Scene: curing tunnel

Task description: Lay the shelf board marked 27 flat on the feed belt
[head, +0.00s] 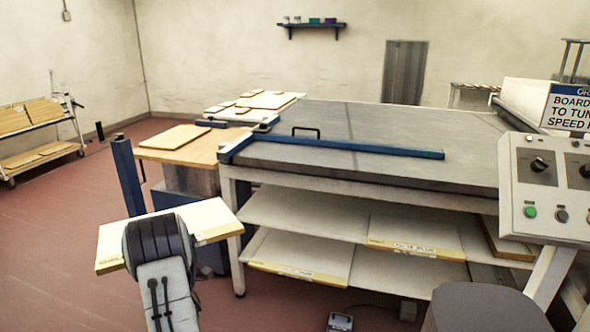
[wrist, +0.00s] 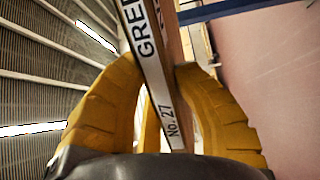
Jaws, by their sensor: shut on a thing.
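The shelf board marked 27 (head: 213,216) is pale on top with a yellowish edge and is held in the air, about level, at the lower left of the head view. In the wrist view its label (wrist: 173,122) reads "No. 27" below part of a word beginning "GREE". My gripper (wrist: 160,75) is shut on the board, with yellow fingers on both sides of it. In the head view my wrist hides the fingers. The feed belt (head: 350,165), a wide grey surface, is right of the board and apart from it.
A blue bar (head: 360,148) and a black handle (head: 306,131) lie along the belt. A wooden table (head: 190,152) with a board on it stands left of the belt. Shelves below hold labelled boards (head: 415,235). A control panel (head: 548,190) stands at right.

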